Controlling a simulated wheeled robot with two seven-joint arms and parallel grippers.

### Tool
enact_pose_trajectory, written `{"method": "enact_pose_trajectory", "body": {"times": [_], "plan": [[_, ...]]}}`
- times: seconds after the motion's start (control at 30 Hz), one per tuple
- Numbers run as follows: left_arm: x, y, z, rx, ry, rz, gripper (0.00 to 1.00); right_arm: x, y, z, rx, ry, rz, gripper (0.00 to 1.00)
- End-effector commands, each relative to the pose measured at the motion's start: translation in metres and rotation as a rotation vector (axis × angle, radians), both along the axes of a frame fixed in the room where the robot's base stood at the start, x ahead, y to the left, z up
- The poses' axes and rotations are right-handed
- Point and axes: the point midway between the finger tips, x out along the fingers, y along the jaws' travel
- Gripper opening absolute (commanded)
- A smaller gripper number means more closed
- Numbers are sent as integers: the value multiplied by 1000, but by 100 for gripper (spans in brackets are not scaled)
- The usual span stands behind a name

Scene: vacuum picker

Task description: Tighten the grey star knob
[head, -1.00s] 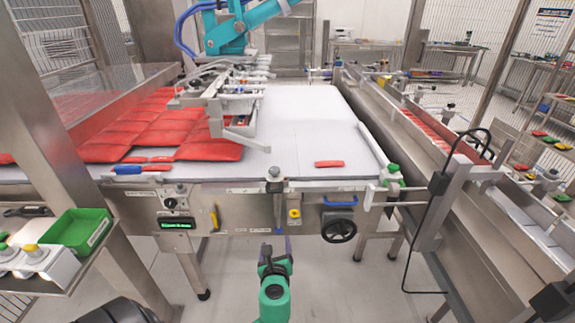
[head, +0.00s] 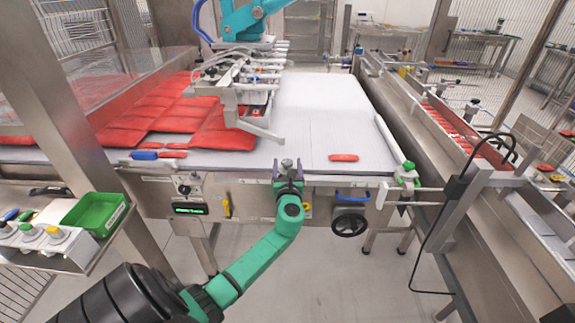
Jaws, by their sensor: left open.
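The grey star knob (head: 287,163) is at the front edge of the white conveyor belt, near the middle of the head view. My left gripper (head: 287,172) is at the knob, at the end of the green arm that reaches up from the lower left. Its fingers appear on either side of the knob, open. I cannot tell whether they touch it. The gripper and wrist hide the knob's lower part and its mount. My right gripper is not in view.
A black handwheel (head: 349,222) and a blue handle (head: 351,196) are right of my wrist on the front panel. Red packs (head: 222,132) lie on the belt under a teal picker arm (head: 250,18). A green bin (head: 95,213) stands at left.

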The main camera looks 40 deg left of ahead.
Motion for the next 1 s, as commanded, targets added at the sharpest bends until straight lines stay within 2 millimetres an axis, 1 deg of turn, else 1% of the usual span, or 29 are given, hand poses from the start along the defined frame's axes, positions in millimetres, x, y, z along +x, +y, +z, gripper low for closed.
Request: {"method": "enact_pose_trajectory", "body": {"times": [0.2, 0.27, 0.3, 0.37, 0.4, 0.77, 1.0], "plan": [[1, 0, 0, 0, 0, 0, 76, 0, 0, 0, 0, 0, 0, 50], [1, 0, 0, 0, 0, 0, 53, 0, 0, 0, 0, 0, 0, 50], [1, 0, 0, 0, 0, -1, 38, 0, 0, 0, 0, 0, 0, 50], [0, 0, 0, 0, 0, -1, 15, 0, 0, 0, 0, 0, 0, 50], [0, 0, 0, 0, 0, -1, 0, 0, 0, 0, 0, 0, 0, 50], [0, 1, -1, 2, 1, -38, 0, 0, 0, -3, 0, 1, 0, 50], [-2, 3, -4, 4, 3, -164, 0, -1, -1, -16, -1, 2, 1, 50]]}}
